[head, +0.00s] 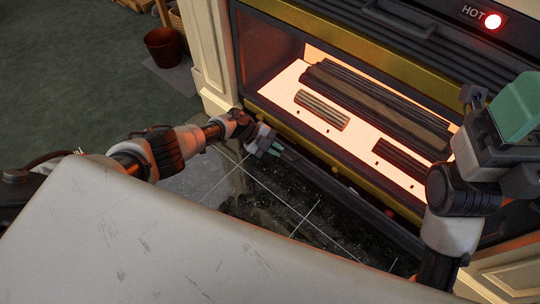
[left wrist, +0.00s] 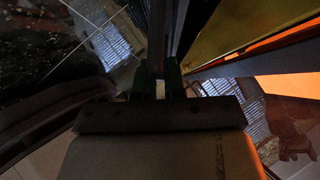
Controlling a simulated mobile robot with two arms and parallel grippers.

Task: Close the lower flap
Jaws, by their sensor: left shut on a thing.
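The lower flap (head: 345,193) is a long dark panel along the bottom of the gold-framed fire. It stands out from the frame, with a gap between them. My left gripper (head: 268,143) is at the flap's left end, its green fingertips shut on the edge. In the left wrist view, the gripper (left wrist: 160,88) has a thin dark strip of the flap (left wrist: 157,40) between its fingers. My right gripper (head: 515,108) is raised at the right, apart from the flap; its jaw gap is hidden.
Dark log pieces (head: 375,105) lie on a glowing bed (head: 288,84) inside the fire. A red lamp (head: 493,21) is lit beside the word HOT. A cream surround post (head: 205,45) stands left of the fire. A brown pot (head: 162,47) stands farther left. The dark tiled hearth (head: 285,215) is clear.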

